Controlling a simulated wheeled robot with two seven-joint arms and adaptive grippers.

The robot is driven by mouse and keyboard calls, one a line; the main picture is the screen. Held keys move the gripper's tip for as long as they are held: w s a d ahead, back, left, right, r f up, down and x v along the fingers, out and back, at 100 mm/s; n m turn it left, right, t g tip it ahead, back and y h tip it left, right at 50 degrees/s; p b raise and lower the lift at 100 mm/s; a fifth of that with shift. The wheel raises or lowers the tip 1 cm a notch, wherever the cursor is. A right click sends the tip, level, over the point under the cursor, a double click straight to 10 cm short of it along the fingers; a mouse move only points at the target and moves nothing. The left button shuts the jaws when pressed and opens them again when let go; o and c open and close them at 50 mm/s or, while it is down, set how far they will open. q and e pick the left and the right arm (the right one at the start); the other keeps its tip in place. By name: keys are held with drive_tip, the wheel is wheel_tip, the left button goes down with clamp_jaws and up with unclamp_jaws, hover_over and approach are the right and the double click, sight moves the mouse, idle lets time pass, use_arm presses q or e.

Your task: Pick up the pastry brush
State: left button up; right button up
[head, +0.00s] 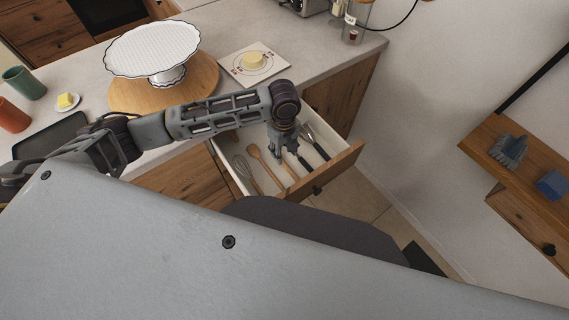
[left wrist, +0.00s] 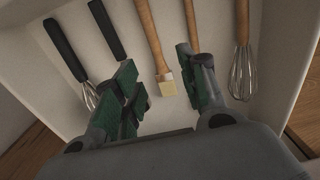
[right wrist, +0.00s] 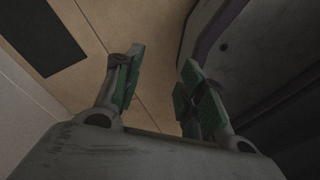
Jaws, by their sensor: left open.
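The pastry brush (left wrist: 154,40) lies in the open drawer, with a wooden handle and pale, squared bristles. My left gripper (left wrist: 167,88) is open above the drawer, its fingers on either side of the bristle end in the left wrist view. They do not visibly hold it. In the head view my left gripper (head: 284,153) points down into the drawer and hides part of the brush. My right gripper (right wrist: 160,85) is open and empty above the floor, and is not visible in the head view.
The drawer (head: 345,160) also holds a wooden-handled whisk (left wrist: 243,70), another wooden utensil (left wrist: 190,20) and black-handled tools (left wrist: 66,48) close beside the brush. A cake stand (head: 153,50) stands on the counter. A wooden shelf (head: 485,140) with a scrub brush (head: 509,150) is at right.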

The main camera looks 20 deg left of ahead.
sight(286, 165)
use_arm(q)
drive_tip(key=shift+f, duration=1.15)
use_arm(e)
drive_tip(key=shift+s+a+f, duration=0.15)
drive_tip(key=shift+s+a, duration=0.4)
drive_tip(key=shift+s, duration=0.2)
